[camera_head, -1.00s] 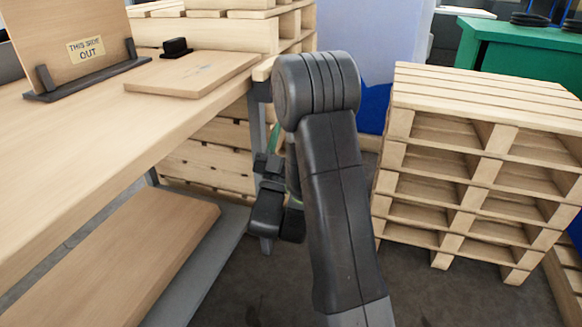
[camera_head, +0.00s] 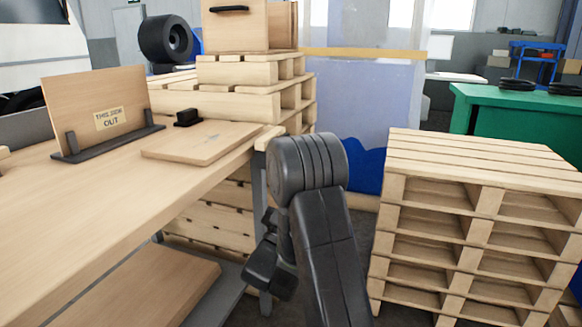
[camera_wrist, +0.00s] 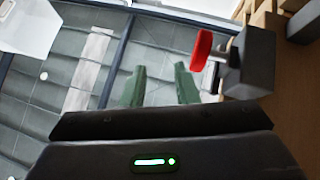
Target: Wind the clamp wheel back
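In the wrist view, a red part (camera_wrist: 202,50), seen nearly edge-on, sticks out to the left of a dark grey block (camera_wrist: 250,64) by a short shaft; it looks like the clamp wheel. My gripper (camera_wrist: 160,84) shows as two green fingers standing apart with nothing between them. The red part is to the right of the fingers and apart from them. In the head view I cannot make out the wheel, and my own arm hides the area by the bench's right end.
The wooden bench (camera_head: 92,210) carries a board marked "THIS SIDE OUT" (camera_head: 97,103) in a dark stand, a flat board (camera_head: 200,144) and a small black block (camera_head: 187,117). Stacked pallets (camera_head: 470,225) stand to the right. Dark floor shows between bench and pallets.

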